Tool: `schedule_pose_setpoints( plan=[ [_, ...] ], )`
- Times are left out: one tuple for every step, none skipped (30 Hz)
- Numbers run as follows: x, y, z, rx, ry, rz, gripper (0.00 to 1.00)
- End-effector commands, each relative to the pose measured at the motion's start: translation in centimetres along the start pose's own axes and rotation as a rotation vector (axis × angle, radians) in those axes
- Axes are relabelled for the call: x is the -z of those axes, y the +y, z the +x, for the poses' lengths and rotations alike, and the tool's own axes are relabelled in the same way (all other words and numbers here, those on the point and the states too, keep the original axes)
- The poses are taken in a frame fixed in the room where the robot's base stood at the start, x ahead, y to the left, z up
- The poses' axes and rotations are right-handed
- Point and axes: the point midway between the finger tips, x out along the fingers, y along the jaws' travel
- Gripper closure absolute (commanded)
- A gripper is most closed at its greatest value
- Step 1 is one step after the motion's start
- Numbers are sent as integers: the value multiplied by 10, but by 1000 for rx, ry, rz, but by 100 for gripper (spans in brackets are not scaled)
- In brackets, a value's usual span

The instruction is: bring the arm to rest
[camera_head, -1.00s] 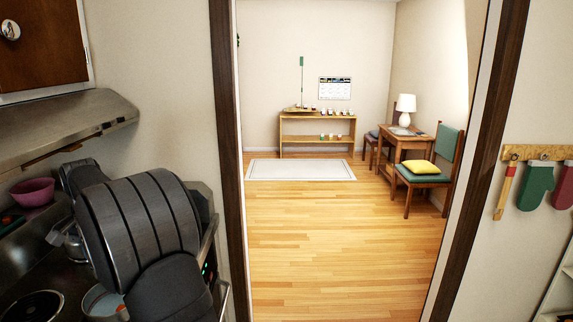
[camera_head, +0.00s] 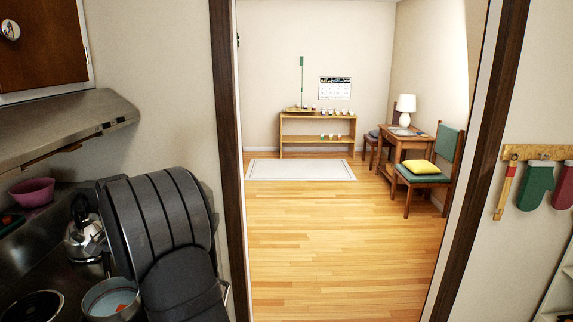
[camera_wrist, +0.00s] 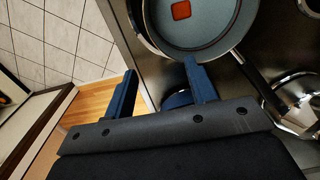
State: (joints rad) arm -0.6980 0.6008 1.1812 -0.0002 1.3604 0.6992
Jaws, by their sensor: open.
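My gripper (camera_wrist: 159,68) shows in the wrist view with its two blue fingers spread apart and nothing held between them. The right fingertip appears close to the rim of a pan; I cannot tell whether it touches. In the head view my dark arm fills the lower left, and my gripper is hidden behind it. The pan (camera_head: 98,310) has a pale blue-grey inside and a small orange-red piece (camera_wrist: 181,10) in it. A steel kettle (camera_head: 82,243) stands behind the pan, and it also shows at the right of the wrist view (camera_wrist: 298,105).
A coil burner (camera_head: 33,306) lies left of the pan. A pink bowl (camera_head: 33,192) sits at the back left, below the range hood (camera_head: 60,125). A doorway with a dark frame (camera_head: 229,160) is right of my arm. The wooden floor (camera_head: 330,240) beyond is clear.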

Motion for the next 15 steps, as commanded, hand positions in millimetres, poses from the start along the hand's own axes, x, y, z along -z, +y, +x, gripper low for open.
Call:
schedule_pose_setpoints(
  plan=[
    [6,8,7,-1,-1,4,48],
    [8,12,10,0,-1,3,48],
    [12,17,15,-1,-1,3,48],
    [14,21,18,-1,-1,4,48],
    [17,26,22,-1,-1,3,48],
    [20,31,27,-1,-1,3,48],
    [23,35,30,-1,-1,3,48],
    [26,39,34,-1,-1,4,48],
    [29,45,39,-1,-2,3,48],
    [31,49,42,-1,-2,3,48],
    [33,54,46,-1,-2,4,48],
    [36,59,50,-1,-1,3,48],
    [38,64,54,-1,-2,3,48],
    [40,68,58,-1,-2,3,48],
    [43,74,62,0,-1,3,48]
  ],
)
